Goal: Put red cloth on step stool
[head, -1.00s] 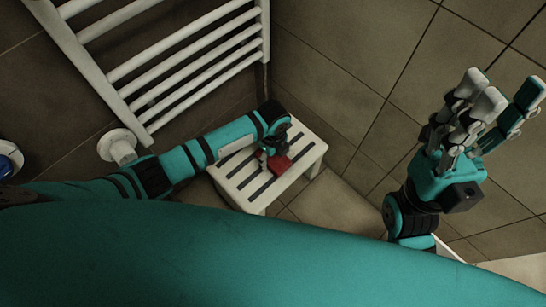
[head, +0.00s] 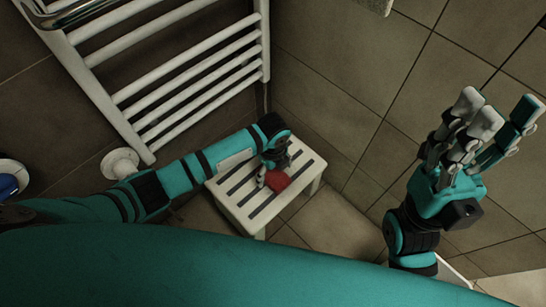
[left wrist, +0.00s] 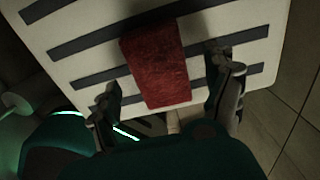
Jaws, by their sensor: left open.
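The red cloth (head: 278,181) lies on the slatted top of the white step stool (head: 313,166). In the left wrist view the cloth (left wrist: 155,62) is a folded rectangle lying across the stool's slats (left wrist: 75,60). My left gripper (head: 272,166) is over the stool beside the cloth, partly hiding it. In the left wrist view its fingers (left wrist: 163,80) are spread apart on either side of the cloth's near end, with gaps to the cloth. My right gripper (head: 495,108) is raised at the right, its fingers extended and empty, away from the stool.
A white towel radiator (head: 165,70) is on the wall behind and left of the stool. A tiled wall (head: 330,70) rises close behind the stool. Bare floor (head: 325,220) shows to the stool's right. A blue and white object (head: 10,180) is at the left edge.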

